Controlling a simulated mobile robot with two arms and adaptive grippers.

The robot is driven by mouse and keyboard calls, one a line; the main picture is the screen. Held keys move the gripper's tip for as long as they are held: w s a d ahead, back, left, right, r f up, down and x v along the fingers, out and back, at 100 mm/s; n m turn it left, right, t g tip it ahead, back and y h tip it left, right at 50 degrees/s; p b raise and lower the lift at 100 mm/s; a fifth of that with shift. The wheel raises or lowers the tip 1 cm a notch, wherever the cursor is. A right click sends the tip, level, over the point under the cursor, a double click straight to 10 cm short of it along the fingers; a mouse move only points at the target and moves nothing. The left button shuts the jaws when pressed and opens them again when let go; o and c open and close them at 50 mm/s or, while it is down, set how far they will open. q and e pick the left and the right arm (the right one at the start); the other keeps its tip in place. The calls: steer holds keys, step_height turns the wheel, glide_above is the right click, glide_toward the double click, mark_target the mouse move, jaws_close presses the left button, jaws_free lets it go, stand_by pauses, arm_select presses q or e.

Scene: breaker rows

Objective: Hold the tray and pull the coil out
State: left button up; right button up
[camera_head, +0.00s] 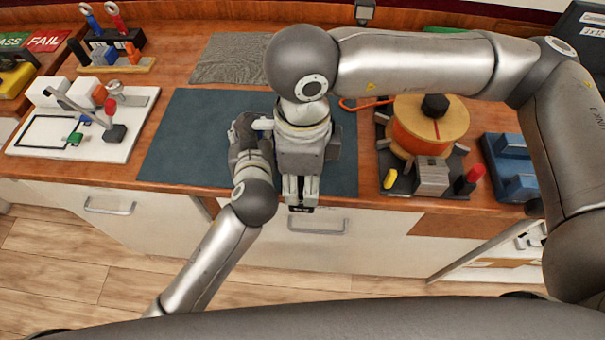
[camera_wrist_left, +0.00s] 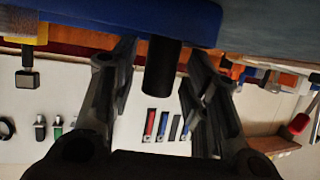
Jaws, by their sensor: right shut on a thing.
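My right gripper (camera_head: 300,196) points down at the counter's front edge, with its fingers close together on a small dark piece (camera_head: 300,208) that is mostly hidden. I cannot tell whether this piece is the coil. My left gripper's fingers (camera_wrist_left: 162,55) are apart in the left wrist view. A black cylinder (camera_wrist_left: 162,68) shows between them, beneath a blue slab (camera_wrist_left: 130,22) that may be the tray. I cannot tell whether the fingers touch the cylinder. No clear tray or coil shows there.
A dark mat (camera_head: 190,150) lies under both hands. To the right are an orange spool on a stand (camera_head: 425,130) and a blue block fixture (camera_head: 512,165). To the left is a white board (camera_head: 130,115) with a lever. Drawers (camera_head: 150,210) face the front.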

stand_by(0.3)
arm_select(q)
steer(key=v, duration=1.2)
steer(key=shift+a, duration=0.1)
